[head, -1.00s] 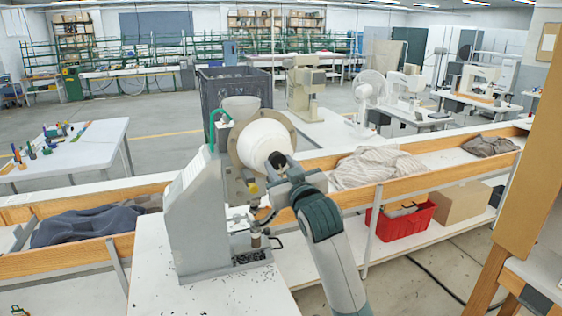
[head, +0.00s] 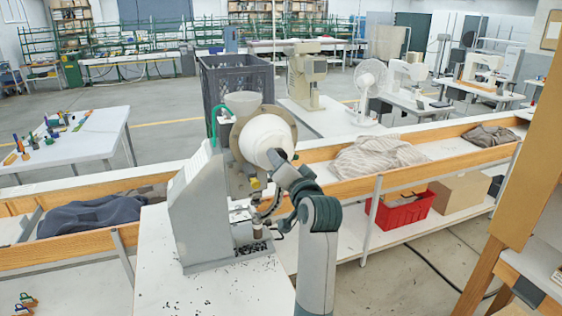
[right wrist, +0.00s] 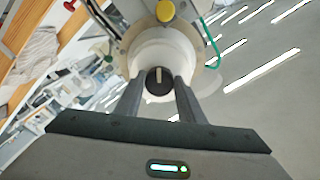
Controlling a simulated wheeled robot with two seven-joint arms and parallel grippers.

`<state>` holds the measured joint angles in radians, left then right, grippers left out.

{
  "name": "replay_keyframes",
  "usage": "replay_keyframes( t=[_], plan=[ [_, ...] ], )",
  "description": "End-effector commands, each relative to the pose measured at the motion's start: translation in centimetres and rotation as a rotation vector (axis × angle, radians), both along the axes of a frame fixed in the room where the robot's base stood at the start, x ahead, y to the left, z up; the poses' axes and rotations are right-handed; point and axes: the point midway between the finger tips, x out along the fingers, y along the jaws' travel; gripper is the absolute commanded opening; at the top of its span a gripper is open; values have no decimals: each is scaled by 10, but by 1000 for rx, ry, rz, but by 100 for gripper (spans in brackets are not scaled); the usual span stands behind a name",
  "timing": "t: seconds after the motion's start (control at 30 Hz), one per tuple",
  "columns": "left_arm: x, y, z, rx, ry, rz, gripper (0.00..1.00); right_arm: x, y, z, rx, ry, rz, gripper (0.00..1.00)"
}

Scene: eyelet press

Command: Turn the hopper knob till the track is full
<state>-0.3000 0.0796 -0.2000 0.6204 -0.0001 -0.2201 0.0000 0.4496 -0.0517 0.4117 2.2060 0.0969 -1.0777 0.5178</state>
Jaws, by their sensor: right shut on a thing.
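The eyelet press (head: 205,205) stands on a white table, with a white hopper drum (head: 264,138) on its upper right side. The dark hopper knob (right wrist: 159,82) shows at the drum's centre in the right wrist view, with a pale line across its face. My right gripper (right wrist: 159,90) has its two fingers on either side of the knob and is shut on it. In the head view the right gripper (head: 280,160) hides most of the knob. The track below the drum is partly hidden by my arm, so I cannot tell how full it is. My left gripper is not in view.
Small dark eyelets (head: 200,300) lie scattered on the press table (head: 150,250). A grey crate (head: 240,75) stands behind the press. A wooden-edged bench with cloth (head: 375,158) runs behind, with a red bin (head: 402,212) below it. A wooden post (head: 520,160) stands at right.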

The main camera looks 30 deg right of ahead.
Motion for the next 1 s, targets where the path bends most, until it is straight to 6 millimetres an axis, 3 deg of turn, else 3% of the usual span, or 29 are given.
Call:
replay_keyframes(
  t=[0.4, 1.0],
  plan=[
    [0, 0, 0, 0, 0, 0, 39, 0, -1, 5, 268, -74, -2, 13],
    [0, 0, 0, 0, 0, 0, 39, 0, 0, 6, 321, -88, 0, 13]
  ],
)
